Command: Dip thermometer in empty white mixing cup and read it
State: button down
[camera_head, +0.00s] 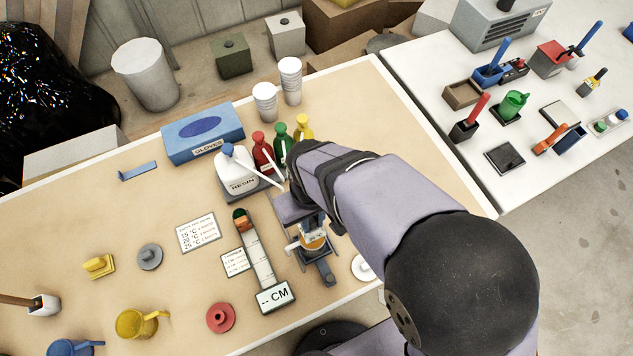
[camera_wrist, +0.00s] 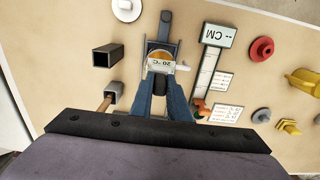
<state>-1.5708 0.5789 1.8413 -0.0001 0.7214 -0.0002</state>
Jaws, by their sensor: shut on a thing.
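My gripper (camera_wrist: 161,72) is shut on the thermometer (camera_wrist: 163,66), whose small white display reads 20 °C in the wrist view. Its lower end is hidden. A tan round surface (camera_wrist: 160,53) lies right at the fingertips, with a white piece (camera_wrist: 184,68) sticking out to the side. These also show in the head view below my gripper (camera_head: 312,232). I cannot tell clearly whether this is the white mixing cup, or whether the thermometer touches it. A dark grey bar-shaped stand (camera_head: 325,270) lies just beneath.
A measuring board (camera_head: 262,258) with a "-- CM" display lies close beside my gripper. The resin jug (camera_head: 238,180), bottles (camera_head: 262,150) and glove box (camera_head: 203,135) stand behind. Two square holders (camera_wrist: 107,55) (camera_wrist: 113,92) stand on its other side. The front left has a yellow jug (camera_head: 133,324).

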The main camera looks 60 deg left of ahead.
jog(key=shift+r+p, duration=3.6)
jog(key=shift+r, duration=1)
notch_tip(320, 180, up, 3)
jog(key=p, duration=0.2)
jog(key=shift+p, duration=0.3)
jog(key=shift+f, duration=0.1)
